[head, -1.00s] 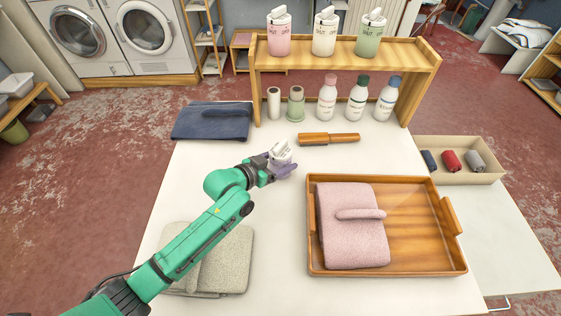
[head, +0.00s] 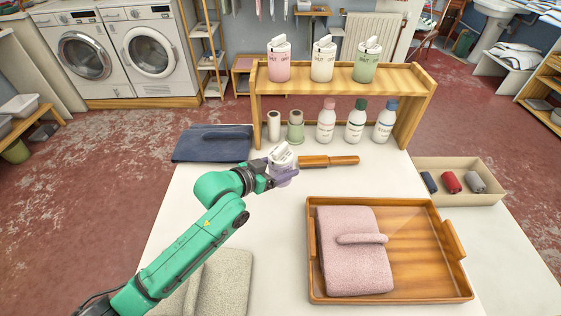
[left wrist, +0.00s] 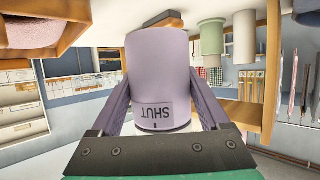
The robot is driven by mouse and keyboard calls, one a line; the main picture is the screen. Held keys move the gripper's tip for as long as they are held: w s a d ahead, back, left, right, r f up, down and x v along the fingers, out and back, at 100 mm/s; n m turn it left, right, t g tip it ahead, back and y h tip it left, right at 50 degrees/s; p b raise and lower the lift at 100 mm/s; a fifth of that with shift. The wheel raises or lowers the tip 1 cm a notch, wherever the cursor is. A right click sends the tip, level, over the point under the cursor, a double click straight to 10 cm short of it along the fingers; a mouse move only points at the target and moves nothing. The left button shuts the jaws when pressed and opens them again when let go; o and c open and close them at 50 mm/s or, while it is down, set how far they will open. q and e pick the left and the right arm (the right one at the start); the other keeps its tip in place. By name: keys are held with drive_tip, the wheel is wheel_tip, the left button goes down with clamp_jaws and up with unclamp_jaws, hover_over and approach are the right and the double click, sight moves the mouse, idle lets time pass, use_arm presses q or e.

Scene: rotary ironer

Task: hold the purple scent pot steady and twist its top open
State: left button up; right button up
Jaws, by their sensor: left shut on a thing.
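The purple scent pot (head: 287,176) is in my left gripper (head: 280,171), above the white table in the head view. Its white top (head: 281,156) faces up and leans slightly; its lettering is too small to read in this view. In the left wrist view the pot's smooth purple body (left wrist: 158,62) fills the middle, with a finger on each side. A label reading SHUT (left wrist: 155,113) appears upside down there. My left gripper is shut on the pot's body. My right gripper is in neither view.
A wooden-handled brush (head: 328,161) lies just behind the pot. A wooden shelf (head: 345,78) at the back bears three pots, with bottles below. A wooden tray (head: 420,296) with a pink towel stands front right.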

use_arm(q)
wheel_tip(320, 180, down, 5)
drive_tip(key=shift+r, duration=0.2)
drive_tip(key=shift+f, duration=1.3)
drive_tip(key=shift+f, duration=0.15)
drive_tip(key=o, duration=1.2)
drive_tip(key=shift+r+p, duration=0.35)
drive_tip(key=shift+p, duration=0.1)
